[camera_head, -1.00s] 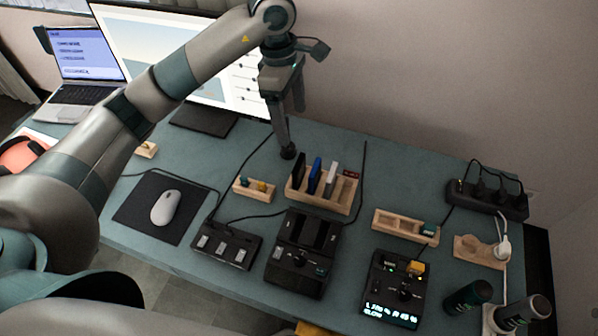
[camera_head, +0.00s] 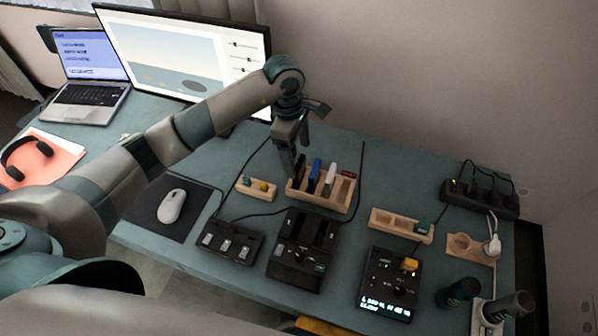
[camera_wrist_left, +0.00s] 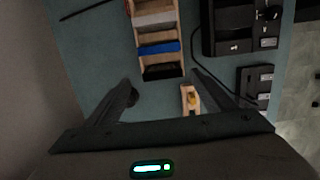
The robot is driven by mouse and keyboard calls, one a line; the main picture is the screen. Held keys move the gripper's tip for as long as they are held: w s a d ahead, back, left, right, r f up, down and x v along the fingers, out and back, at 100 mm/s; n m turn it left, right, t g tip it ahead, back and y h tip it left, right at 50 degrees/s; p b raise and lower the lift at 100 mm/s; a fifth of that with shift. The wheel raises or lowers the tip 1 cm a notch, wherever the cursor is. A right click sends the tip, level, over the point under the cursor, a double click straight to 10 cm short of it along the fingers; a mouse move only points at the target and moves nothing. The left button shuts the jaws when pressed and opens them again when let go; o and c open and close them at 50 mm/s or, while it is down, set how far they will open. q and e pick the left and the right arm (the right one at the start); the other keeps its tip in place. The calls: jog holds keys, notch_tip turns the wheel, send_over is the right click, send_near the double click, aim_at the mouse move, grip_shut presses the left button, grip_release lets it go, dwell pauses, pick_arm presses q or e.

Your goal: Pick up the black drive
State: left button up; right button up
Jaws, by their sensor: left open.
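The black drive (camera_wrist_left: 163,71) stands in the end slot of a wooden rack (camera_head: 327,201), beside a blue drive (camera_head: 314,173) and a pale grey one (camera_head: 330,179). In the head view the black drive is partly hidden by my left gripper (camera_head: 292,170), which points down at the rack's left end. In the left wrist view the gripper (camera_wrist_left: 163,82) is open, its fingers spread to either side of the black drive's line, with nothing held between them. The drive lies just ahead of the fingertips. My right gripper is not in view.
A small wooden holder (camera_head: 256,188) stands left of the rack, and a black dock (camera_head: 299,262) stands in front. Another wooden holder (camera_head: 401,224) is to the right. The monitor (camera_head: 190,55) stands behind my left arm. Cables run beside the rack.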

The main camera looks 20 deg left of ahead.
aim_at(298, 164)
pick_arm(q)
jog(key=shift+s+d+f+p, duration=0.1)
jog(key=shift+s+f+p, duration=0.1)
jog(key=shift+f+p, duration=0.6)
notch_tip(298, 164, down, 3)
jog(key=shift+s+d+r+p, duration=0.1)
jog(key=shift+d+r+p, duration=0.1)
jog(key=shift+p, duration=0.6)
jog(key=shift+f, duration=0.5)
jog(key=c, duration=1.2)
